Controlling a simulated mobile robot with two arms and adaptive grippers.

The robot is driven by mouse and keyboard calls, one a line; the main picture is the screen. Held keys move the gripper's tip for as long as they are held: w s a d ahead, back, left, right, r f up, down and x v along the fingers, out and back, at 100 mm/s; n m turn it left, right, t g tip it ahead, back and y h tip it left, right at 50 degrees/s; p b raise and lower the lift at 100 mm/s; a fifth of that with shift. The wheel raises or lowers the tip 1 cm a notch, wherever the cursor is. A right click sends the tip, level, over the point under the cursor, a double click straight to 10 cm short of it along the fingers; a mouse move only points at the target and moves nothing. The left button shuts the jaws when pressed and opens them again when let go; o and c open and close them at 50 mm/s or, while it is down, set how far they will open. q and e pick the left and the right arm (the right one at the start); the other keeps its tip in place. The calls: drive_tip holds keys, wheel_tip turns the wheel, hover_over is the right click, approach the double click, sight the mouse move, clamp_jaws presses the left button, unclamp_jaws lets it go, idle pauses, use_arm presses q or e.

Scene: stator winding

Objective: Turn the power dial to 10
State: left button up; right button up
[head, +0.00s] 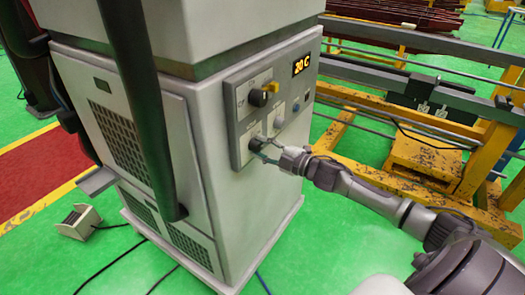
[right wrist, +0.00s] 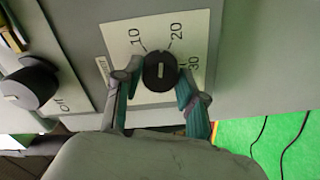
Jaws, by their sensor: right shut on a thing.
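The power dial (right wrist: 160,72) is a round black knob on a pale plate marked 10, 20 and 30 in the right wrist view. The right gripper (right wrist: 158,88) has its two teal-padded fingers on either side of the dial and is shut on it. In the head view the right gripper (head: 264,150) reaches the lower knob on the cabinet's control panel (head: 240,108), and its fingers partly hide the dial. The orange display (head: 302,65) above reads "20 C". The left gripper cannot be made out in either view.
Another black knob (right wrist: 30,88) marked "Off" sits beside the dial in the right wrist view. A knob with a yellow part (head: 270,88) is higher on the panel. The cabinet (head: 190,60) stands on green floor, with yellow racks (head: 470,160) at right. Cables lie on the floor.

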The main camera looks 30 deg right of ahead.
drive_tip(key=n+b, duration=0.2)
drive_tip(key=n, duration=0.2)
drive_tip(key=shift+f, duration=0.15)
drive_tip(key=shift+n+b, duration=0.75)
drive_tip(key=shift+n, duration=1.35)
drive_tip(key=o, duration=1.1)
drive_tip(key=shift+o, duration=0.2)
drive_tip(key=v, duration=1.2)
